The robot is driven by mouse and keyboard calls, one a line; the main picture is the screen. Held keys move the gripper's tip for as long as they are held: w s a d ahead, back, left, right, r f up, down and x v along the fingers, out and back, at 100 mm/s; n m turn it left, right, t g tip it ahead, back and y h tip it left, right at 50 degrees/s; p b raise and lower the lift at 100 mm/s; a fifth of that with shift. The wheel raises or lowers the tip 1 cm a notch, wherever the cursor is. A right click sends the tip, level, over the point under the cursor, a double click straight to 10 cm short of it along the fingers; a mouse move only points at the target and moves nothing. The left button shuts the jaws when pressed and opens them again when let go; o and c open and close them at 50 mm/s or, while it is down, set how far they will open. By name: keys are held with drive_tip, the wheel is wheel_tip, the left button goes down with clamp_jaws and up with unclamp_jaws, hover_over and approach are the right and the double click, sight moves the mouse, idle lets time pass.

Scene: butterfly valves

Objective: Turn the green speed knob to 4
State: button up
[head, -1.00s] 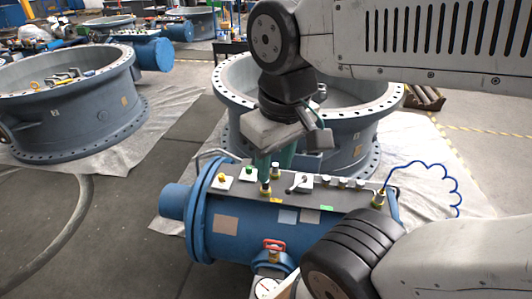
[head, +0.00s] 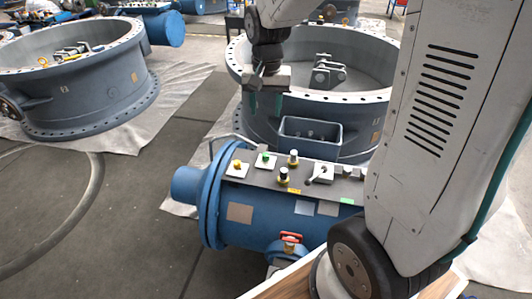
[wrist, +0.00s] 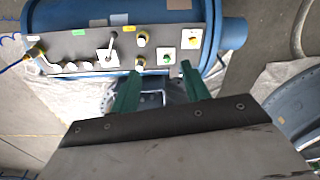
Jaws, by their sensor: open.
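The green knob (head: 265,157) sits on a white square plate on the grey top panel (head: 318,187) of the blue cylindrical actuator. It also shows in the wrist view (wrist: 166,60), between and just beyond the fingertips in the picture. The knob's setting and scale marks are too small to read. My gripper (head: 265,104) is open and empty, with its green fingers pointing down. In the head view it appears above the knob, in front of the large valve ring. In the wrist view its fingertips (wrist: 161,70) are apart and touch nothing.
A yellow knob (head: 237,166) is left of the green one. Black-topped and white-topped brass fittings (head: 283,175) and a toggle lever (head: 319,173) stand close to its right. The large grey-blue valve ring (head: 365,115) rises behind the panel.

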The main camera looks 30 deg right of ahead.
drive_tip(key=w+d+f+m, duration=0.25)
drive_tip(key=w+f, duration=0.25)
drive_tip(key=f, duration=0.3)
drive_tip(key=w+d+f+m, duration=0.1)
drive_tip(key=w+d+f, duration=0.2)
drive_tip(key=w+f, duration=0.35)
drive_tip(key=m, duration=0.2)
hover_over(266, 155)
drive_tip(key=shift+g, duration=0.3)
wheel_tip(266, 155, down, 8)
drive_tip(key=shift+w+r, duration=0.1)
drive_tip(key=shift+r, duration=0.1)
wheel_tip(266, 155, down, 8)
drive_tip(key=shift+r, duration=0.2)
drive_tip(key=c, duration=1)
